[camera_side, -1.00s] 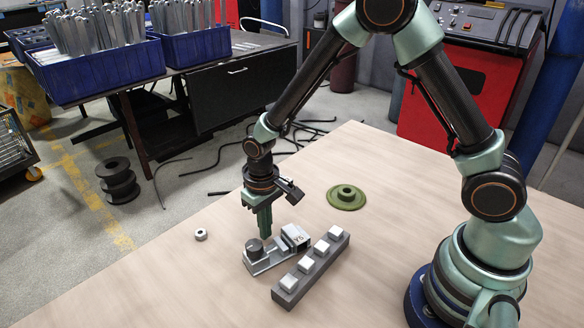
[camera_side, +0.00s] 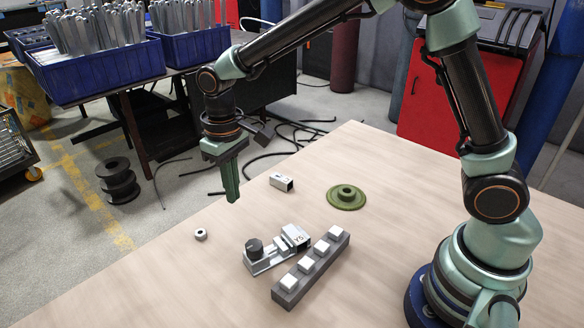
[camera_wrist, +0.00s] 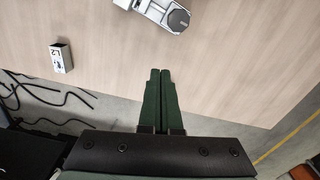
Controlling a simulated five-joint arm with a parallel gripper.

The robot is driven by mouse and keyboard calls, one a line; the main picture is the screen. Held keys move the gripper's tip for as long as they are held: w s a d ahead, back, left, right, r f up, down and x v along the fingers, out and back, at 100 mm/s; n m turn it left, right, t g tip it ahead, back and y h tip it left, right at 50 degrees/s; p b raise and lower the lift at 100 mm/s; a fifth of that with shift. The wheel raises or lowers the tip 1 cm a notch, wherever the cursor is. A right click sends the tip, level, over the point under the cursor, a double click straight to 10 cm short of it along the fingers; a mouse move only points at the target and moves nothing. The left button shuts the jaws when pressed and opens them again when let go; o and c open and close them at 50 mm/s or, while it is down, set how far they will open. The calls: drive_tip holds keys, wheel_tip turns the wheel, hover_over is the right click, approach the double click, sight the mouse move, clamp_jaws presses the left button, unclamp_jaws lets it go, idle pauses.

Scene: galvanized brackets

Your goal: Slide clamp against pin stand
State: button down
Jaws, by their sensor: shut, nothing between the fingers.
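The clamp (camera_side: 268,262) is a silver device with a dark round knob and a labelled block at its right end. It lies on the wooden table just left of the pin stand (camera_side: 311,270), a dark grey bar with several pale square studs on top. The two lie side by side, very close; I cannot tell whether they touch. My gripper (camera_side: 233,199) is shut and empty, raised above the table behind and left of the clamp. In the wrist view the shut fingers (camera_wrist: 160,72) point toward the clamp (camera_wrist: 153,9), partly cut off at the top. The pin stand is not visible there.
A silver block (camera_side: 281,182), labelled in the wrist view (camera_wrist: 61,58), lies behind the clamp. A green flanged disc (camera_side: 346,198) sits to the back right and a nut (camera_side: 200,234) to the left. The front-left table is clear.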

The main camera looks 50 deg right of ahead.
sight(255, 241)
drive_tip(key=shift+n, duration=0.5)
drive_tip(key=f, duration=0.3)
drive_tip(key=a+f, duration=0.1)
drive_tip(key=f, duration=0.2)
drive_tip(key=a+f, duration=0.1)
drive_tip(key=f, duration=0.1)
drive_tip(key=shift+w+f, duration=0.2)
drive_tip(key=shift+f, duration=0.2)
drive_tip(key=shift+s+f, duration=0.15)
drive_tip(key=shift+s, duration=0.05)
drive_tip(key=shift+s+d, duration=0.25)
drive_tip(key=shift+s, duration=0.6)
drive_tip(key=shift+s+d, duration=0.25)
drive_tip(key=shift+s, duration=0.55)
drive_tip(key=shift+s+d, duration=0.2)
drive_tip(key=shift+s, duration=0.5)
drive_tip(key=shift+s+d, duration=0.15)
drive_tip(key=shift+s, duration=0.5)
drive_tip(key=shift+w, duration=0.1)
